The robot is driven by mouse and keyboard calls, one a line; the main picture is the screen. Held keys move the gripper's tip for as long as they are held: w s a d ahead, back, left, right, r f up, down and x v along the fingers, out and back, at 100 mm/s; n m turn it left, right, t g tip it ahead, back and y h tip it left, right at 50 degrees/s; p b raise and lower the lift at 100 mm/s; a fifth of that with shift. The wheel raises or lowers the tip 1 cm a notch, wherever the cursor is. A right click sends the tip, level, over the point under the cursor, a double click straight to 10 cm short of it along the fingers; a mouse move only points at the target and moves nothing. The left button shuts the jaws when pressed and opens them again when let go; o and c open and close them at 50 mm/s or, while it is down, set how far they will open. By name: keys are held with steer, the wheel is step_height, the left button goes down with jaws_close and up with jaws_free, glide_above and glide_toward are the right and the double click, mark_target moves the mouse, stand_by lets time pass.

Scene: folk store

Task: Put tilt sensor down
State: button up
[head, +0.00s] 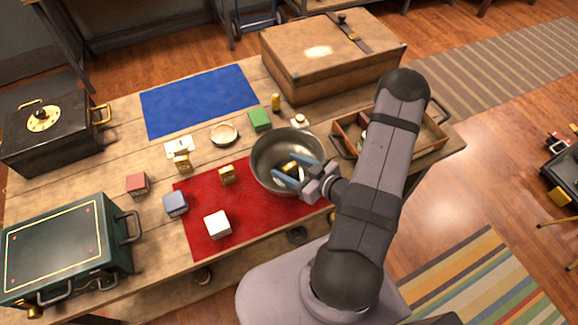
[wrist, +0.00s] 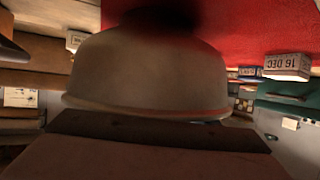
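No part is clearly marked as the tilt sensor, and I cannot tell which one it is. A small brass and dark part (head: 290,167) shows at the blue fingertips of my gripper (head: 287,170), over the metal bowl (head: 262,155). The fingertips look parted with this part between them. I cannot tell whether they grip it or it lies in the bowl behind them. The bowl stands upright on the red mat (head: 205,190). In the wrist view a large pale rounded bowl shape (wrist: 145,75) fills the middle, seen upside down.
Small blocks (head: 217,224) and brass parts (head: 227,174) stand on and left of the mat. A blue mat (head: 198,98) lies behind. A brown case (head: 330,60), a wooden tray (head: 428,140), a black safe (head: 52,130) and a green box (head: 62,255) take up the edges.

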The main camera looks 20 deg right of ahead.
steer(key=shift+r, duration=0.1)
steer(key=shift+r+p, duration=0.55)
steer(key=shift+p, duration=0.1)
steer(key=shift+s+d+b, duration=0.15)
steer(key=shift+s+b, duration=0.15)
steer(key=b+v, duration=0.2)
steer(key=v, duration=0.9)
steer(key=shift+r+b, duration=0.15)
steer(key=shift+b, duration=0.2)
steer(key=shift+s, duration=0.1)
